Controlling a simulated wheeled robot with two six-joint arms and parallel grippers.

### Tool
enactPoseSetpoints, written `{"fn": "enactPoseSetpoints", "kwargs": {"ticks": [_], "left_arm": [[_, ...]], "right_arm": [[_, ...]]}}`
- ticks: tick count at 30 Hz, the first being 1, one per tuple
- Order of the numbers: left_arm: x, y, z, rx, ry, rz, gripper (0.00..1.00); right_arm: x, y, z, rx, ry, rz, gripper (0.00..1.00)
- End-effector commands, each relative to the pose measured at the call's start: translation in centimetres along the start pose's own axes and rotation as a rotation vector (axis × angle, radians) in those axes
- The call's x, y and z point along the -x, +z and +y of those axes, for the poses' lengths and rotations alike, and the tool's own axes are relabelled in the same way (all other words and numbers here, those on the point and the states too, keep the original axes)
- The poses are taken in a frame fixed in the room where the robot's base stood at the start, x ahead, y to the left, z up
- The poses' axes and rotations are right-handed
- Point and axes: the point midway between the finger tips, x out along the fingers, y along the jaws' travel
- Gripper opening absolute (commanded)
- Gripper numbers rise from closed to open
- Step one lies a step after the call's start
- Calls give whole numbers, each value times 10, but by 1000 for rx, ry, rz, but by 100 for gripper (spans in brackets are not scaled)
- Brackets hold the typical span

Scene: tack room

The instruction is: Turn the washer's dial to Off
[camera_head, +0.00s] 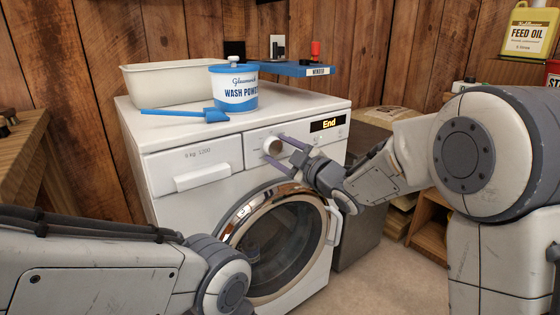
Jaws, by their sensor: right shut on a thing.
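The white washer (185,240) stands against the plank wall, its round glass door closed. Its dial (272,146) is a pale round knob on the front panel, left of the display (328,124), which reads "End". My right gripper (274,147) reaches in from the right, with one finger above the dial and one below, shut on it. Which way the dial points is too small to tell. My left arm crosses the lower left; its gripper is not in view.
On the washer's top are a cream tub (165,88), a wash powder bucket (233,92) and a blue scoop (205,115). A wooden bench (22,150) stands left. Feed oil (527,32) stands at upper right.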

Motion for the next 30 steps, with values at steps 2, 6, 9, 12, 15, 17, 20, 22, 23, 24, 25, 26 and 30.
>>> {"fn": "enactPoseSetpoints", "kwargs": {"ticks": [2,6,9,12,15,17,20,22,23,24,25,26,30], "left_arm": [[-13,1,-1,0,0,0,50],[-26,1,-2,0,0,0,50],[-36,2,-3,0,0,0,50],[-45,2,-3,0,0,0,50],[-54,3,-4,0,0,0,50],[-58,3,-4,0,0,0,50],[-64,3,-5,0,0,0,50],[-68,4,-5,0,0,0,50],[-70,4,-5,0,0,0,50],[-72,4,-5,0,0,0,50],[-73,4,-5,0,0,0,50],[-74,4,-5,0,0,0,50],[-77,4,-6,0,0,0,50]], "right_arm": [[0,3,-3,73,1,1,8],[0,3,-3,206,1,1,8],[0,3,-3,301,1,2,8],[0,3,-3,391,1,1,8],[0,3,-2,475,1,0,8],[0,2,-2,521,1,1,8],[0,2,-2,589,0,0,8],[0,2,-1,630,-1,0,8],[0,2,-1,647,-1,1,8],[0,1,-1,665,-1,1,8],[0,1,0,678,-1,1,8],[0,1,0,690,-1,0,8],[0,1,0,732,-2,0,8]]}}
